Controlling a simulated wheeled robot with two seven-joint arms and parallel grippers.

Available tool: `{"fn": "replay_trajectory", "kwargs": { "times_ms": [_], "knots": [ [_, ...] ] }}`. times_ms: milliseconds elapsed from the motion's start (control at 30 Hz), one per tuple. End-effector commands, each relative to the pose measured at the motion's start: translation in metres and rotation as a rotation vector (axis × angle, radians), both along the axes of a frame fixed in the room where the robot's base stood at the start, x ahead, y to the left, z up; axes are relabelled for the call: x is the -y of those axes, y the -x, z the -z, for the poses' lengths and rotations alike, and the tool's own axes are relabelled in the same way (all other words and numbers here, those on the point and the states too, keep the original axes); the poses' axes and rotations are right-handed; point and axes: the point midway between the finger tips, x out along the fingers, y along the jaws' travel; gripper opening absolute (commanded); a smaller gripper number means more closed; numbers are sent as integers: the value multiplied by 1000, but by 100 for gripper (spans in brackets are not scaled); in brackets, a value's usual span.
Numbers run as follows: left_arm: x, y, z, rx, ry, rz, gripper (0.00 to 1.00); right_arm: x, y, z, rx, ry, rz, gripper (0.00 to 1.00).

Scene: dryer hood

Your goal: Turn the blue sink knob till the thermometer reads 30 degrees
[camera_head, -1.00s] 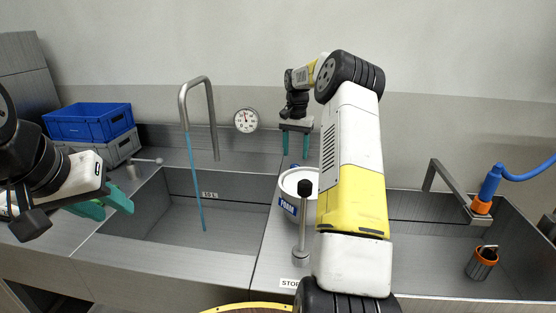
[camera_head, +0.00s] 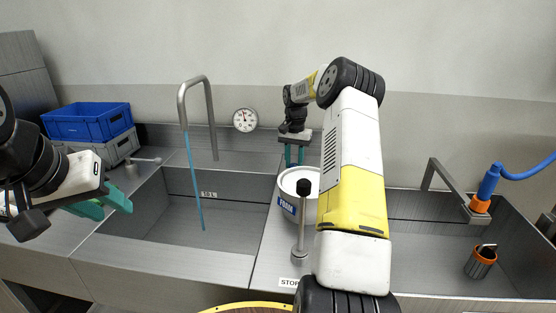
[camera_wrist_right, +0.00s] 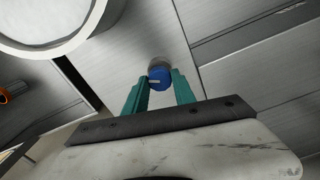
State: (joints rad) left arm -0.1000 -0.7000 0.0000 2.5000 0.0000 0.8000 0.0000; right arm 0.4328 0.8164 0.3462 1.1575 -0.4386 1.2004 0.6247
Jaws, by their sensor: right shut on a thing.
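The blue knob (camera_wrist_right: 160,77) shows in the right wrist view between the green fingers of my right gripper (camera_wrist_right: 160,83), which is shut on it. In the head view my right gripper (camera_head: 294,156) points down behind the white pot, and the knob is hidden. The round thermometer (camera_head: 245,120) is on the back wall. Its dial is too small to read exactly; its needle seems to point near the top. A blue water stream (camera_head: 195,180) falls from the tall tap (camera_head: 184,105) into the left sink (camera_head: 190,225). My left gripper (camera_head: 108,204) is open and empty left of that sink.
A white pot (camera_head: 287,190) with a blue label stands between the sinks, behind a black-topped lever (camera_head: 300,225). Blue and grey crates (camera_head: 88,122) stand at the back left. The right sink (camera_head: 425,265) has a blue hose sprayer (camera_head: 489,185) and an orange-rimmed cup (camera_head: 481,262).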

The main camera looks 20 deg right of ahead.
Motion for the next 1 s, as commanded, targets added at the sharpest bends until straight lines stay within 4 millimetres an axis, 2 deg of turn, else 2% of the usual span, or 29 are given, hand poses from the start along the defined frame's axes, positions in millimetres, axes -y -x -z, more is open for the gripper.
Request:
{"fn": "replay_trajectory", "kwargs": {
  "times_ms": [400,700,733,800,1000],
  "knots": [
    [0,0,0,0,0,0,36,-1,-1,-1,2,0,-211,0],
    [0,0,0,0,0,0,36,0,-1,-1,2,0,-222,0],
    [0,0,0,0,0,0,36,0,-1,-1,2,0,-222,37],
    [0,0,0,0,0,0,36,0,-1,-1,2,0,-221,51],
    [0,0,0,0,0,0,36,0,0,-1,1,0,-221,53]
  ]
}}
